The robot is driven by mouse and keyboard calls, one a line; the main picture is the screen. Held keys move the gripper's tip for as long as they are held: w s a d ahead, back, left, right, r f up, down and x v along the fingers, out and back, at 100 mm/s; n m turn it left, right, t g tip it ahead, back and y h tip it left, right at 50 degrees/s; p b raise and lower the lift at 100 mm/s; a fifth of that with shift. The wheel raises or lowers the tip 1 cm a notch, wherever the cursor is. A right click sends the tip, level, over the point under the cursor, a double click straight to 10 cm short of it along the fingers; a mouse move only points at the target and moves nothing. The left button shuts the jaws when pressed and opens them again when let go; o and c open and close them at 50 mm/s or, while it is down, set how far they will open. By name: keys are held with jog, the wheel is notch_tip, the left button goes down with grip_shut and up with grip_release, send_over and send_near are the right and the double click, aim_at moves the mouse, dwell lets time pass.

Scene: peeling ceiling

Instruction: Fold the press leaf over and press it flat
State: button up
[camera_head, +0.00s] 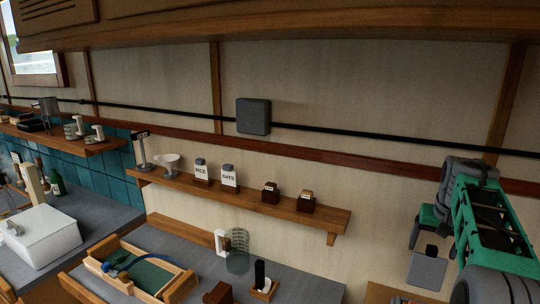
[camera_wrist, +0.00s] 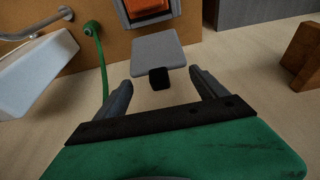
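The likely press leaf is a flat grey panel (camera_wrist: 158,50) with a black tab (camera_wrist: 159,79) on its near edge, seen in the wrist view. It lies just below a grey-framed press part with an orange inside (camera_wrist: 150,8), cut off by the top edge. The panel (camera_head: 427,271) also shows at the lower right of the head view. My gripper (camera_wrist: 160,80) is open. Its dark fingers stand either side of the tab, with gaps on both sides. In the head view my gripper (camera_head: 428,242) is just above the panel. I cannot tell the leaf's tilt.
A brown board (camera_wrist: 107,50) lies behind the panel. A green hose (camera_wrist: 101,65) and a white basin-like thing (camera_wrist: 38,72) are at left, a wooden piece (camera_wrist: 305,55) at right. A wall shelf (camera_head: 240,200) with jars and a wooden tray (camera_head: 178,285) are left of my arm.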

jog(key=shift+c, duration=0.5)
jog(key=shift+s+a+f+b, duration=0.15)
jog(key=shift+f+b, duration=0.1)
jog(key=shift+b, duration=0.8)
jog(key=s+t+b, duration=0.1)
jog(key=b, duration=0.4)
jog(key=s+a+t+h+b, duration=0.1)
jog(key=s+t+b, duration=0.1)
jog(key=b, duration=0.4)
jog(key=shift+a, duration=0.15)
jog(key=shift+s+r+h, duration=0.1)
jog(key=shift+r+h, duration=0.1)
jog(key=shift+h, duration=0.1)
jog(key=shift+f+b, duration=0.1)
jog(key=shift+b, duration=0.25)
